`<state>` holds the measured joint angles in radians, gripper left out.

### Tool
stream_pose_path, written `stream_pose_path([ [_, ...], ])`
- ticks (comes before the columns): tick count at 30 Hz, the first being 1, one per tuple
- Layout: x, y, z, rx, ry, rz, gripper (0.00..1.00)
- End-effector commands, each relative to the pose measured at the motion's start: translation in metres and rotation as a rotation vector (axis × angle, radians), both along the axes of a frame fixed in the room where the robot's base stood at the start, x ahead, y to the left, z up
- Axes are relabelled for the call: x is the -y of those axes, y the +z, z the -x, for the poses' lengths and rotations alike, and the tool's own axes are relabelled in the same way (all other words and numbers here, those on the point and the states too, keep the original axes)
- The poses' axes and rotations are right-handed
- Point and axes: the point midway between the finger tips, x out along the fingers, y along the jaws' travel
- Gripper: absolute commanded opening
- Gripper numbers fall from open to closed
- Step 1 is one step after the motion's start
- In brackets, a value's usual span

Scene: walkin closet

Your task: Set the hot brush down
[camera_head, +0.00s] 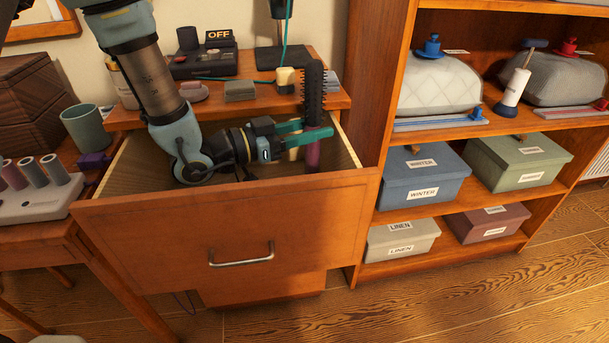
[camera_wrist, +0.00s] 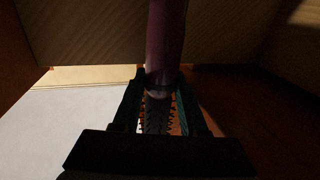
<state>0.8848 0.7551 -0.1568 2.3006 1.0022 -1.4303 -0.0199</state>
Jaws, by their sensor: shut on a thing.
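The hot brush has a black bristled barrel (camera_head: 313,90) and a mauve handle (camera_head: 313,153). It stands upright, barrel up, with the handle down at the open drawer (camera_head: 225,230). My gripper (camera_head: 313,130) has teal fingers and is shut on the brush near where barrel and handle meet. In the wrist view the mauve handle (camera_wrist: 165,40) runs up from between the fingers (camera_wrist: 160,78), with the bristles below. The handle's lower end is partly hidden, and I cannot tell whether it touches the drawer.
Behind the drawer, a desktop ledge holds a black device marked OFF (camera_head: 205,62), a grey block (camera_head: 240,91) and a cream block (camera_head: 286,78). A shelf unit with labelled boxes (camera_head: 422,178) stands close on the right. A green cup (camera_head: 86,127) stands at left.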

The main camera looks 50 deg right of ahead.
Motion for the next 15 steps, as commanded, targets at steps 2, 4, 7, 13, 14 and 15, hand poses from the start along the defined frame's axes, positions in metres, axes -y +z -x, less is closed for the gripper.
stream_pose_path([
  [2, 0.000, -0.021, 0.001, -0.004, -0.001, -0.003, 0.00],
  [4, 0.000, -0.037, 0.000, -0.003, 0.000, -0.003, 0.00],
  [7, 0.000, -0.053, 0.001, -0.002, -0.001, -0.001, 0.00],
  [13, 0.000, -0.068, 0.000, -0.001, 0.000, 0.002, 0.00],
  [14, 0.000, -0.071, 0.000, -0.001, 0.000, 0.000, 0.00],
  [15, 0.000, -0.077, 0.000, -0.001, 0.000, 0.000, 0.00],
])
